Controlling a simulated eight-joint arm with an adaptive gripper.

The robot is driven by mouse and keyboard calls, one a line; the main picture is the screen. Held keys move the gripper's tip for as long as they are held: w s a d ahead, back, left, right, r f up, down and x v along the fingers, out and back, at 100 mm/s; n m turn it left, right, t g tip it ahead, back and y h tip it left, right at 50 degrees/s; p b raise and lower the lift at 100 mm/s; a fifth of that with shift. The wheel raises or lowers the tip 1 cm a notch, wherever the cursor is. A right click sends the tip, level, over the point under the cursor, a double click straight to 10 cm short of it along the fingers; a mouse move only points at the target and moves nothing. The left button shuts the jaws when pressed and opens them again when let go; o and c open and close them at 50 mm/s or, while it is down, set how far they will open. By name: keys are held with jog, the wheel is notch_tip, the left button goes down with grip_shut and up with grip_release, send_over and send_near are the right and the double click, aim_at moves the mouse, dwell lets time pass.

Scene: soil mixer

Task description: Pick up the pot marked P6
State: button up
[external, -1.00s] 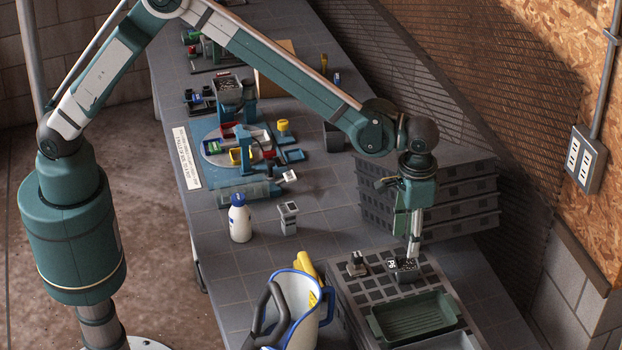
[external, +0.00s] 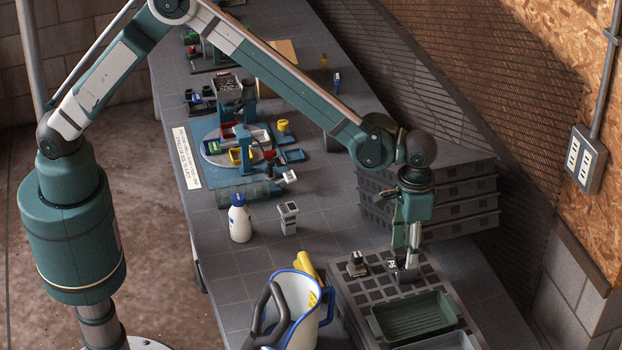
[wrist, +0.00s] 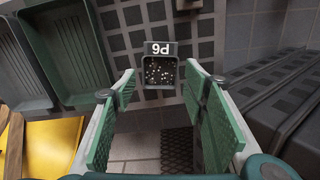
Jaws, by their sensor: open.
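The pot marked P6 (wrist: 160,75) is a small dark square pot with speckled soil and a label reading P6, upside down in the wrist view. It stands on the dark grid tray (external: 347,289), and in the external view the pot (external: 392,264) is partly hidden by my gripper. My gripper (external: 408,276) is low over the tray, right at the pot. In the wrist view my gripper (wrist: 163,92) is open, with its green pads on the left and right of the pot and gaps on both sides. I cannot tell whether the fingertips reach below the rim.
Another small pot (external: 357,264) stands on the tray to the left. A green tray (external: 415,318) lies in front. Stacked grey crates (external: 455,190) stand close behind my gripper. A white and blue jug (external: 300,300) and a white bottle (external: 239,220) stand to the left.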

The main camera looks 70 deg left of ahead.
aim_at(402, 270)
jog(key=shift+f, duration=0.1)
jog(key=shift+f+p, duration=0.3)
jog(key=shift+f, duration=2.2)
jog(key=c, duration=0.7)
